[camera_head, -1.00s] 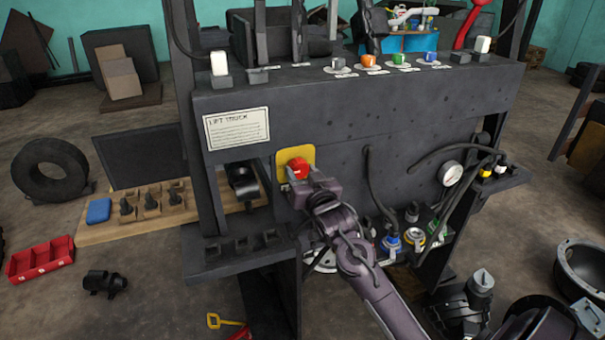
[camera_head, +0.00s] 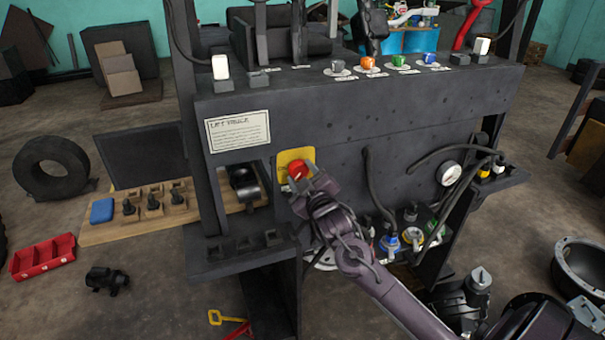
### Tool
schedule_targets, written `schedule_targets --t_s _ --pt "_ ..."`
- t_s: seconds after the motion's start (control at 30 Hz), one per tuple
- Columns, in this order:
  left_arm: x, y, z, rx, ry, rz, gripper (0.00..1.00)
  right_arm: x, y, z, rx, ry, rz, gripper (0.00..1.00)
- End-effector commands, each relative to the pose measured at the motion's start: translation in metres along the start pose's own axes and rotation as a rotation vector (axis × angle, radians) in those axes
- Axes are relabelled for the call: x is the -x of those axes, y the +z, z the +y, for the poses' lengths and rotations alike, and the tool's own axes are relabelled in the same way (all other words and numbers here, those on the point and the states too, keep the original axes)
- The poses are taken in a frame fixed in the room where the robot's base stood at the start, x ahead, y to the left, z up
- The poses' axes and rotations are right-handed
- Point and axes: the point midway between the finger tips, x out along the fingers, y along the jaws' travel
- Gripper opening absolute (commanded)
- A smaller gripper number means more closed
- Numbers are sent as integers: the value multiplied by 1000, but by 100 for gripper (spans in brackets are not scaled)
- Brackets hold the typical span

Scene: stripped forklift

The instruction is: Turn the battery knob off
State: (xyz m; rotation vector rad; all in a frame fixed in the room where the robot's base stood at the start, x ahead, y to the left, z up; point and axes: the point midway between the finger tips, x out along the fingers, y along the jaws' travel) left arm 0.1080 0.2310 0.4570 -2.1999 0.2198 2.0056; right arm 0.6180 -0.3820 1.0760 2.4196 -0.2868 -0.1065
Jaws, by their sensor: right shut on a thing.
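The red battery knob (camera_head: 298,170) sits on a yellow plate (camera_head: 285,159) on the front of the dark forklift panel (camera_head: 350,121). My right gripper (camera_head: 302,179) reaches up to it from the lower right, with its fingers at the knob, shut on it. The fingers hide the knob's lower right part. The knob's face looks tilted, with a pale mark on its lower edge. My left gripper is not in view.
A gauge (camera_head: 449,174) and hanging black hoses are right of my arm, above blue, yellow and green caps. A label plate (camera_head: 238,131) is at the upper left. A black lever (camera_head: 244,183) stands left of the yellow plate. Coloured small knobs line the top ledge.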

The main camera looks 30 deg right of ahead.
Motion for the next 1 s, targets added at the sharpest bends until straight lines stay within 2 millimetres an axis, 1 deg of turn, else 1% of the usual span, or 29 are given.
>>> schedule_targets --t_s 0.3,0.6,0.8,1.0 --pt "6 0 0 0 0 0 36 0 -1 0 300 0 1 24" --pt "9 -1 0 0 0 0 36 0 0 0 539 0 2 24" --pt "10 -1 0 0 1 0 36 0 0 -1 645 -1 2 24" --pt "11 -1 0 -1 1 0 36 0 0 -1 702 1 1 24"
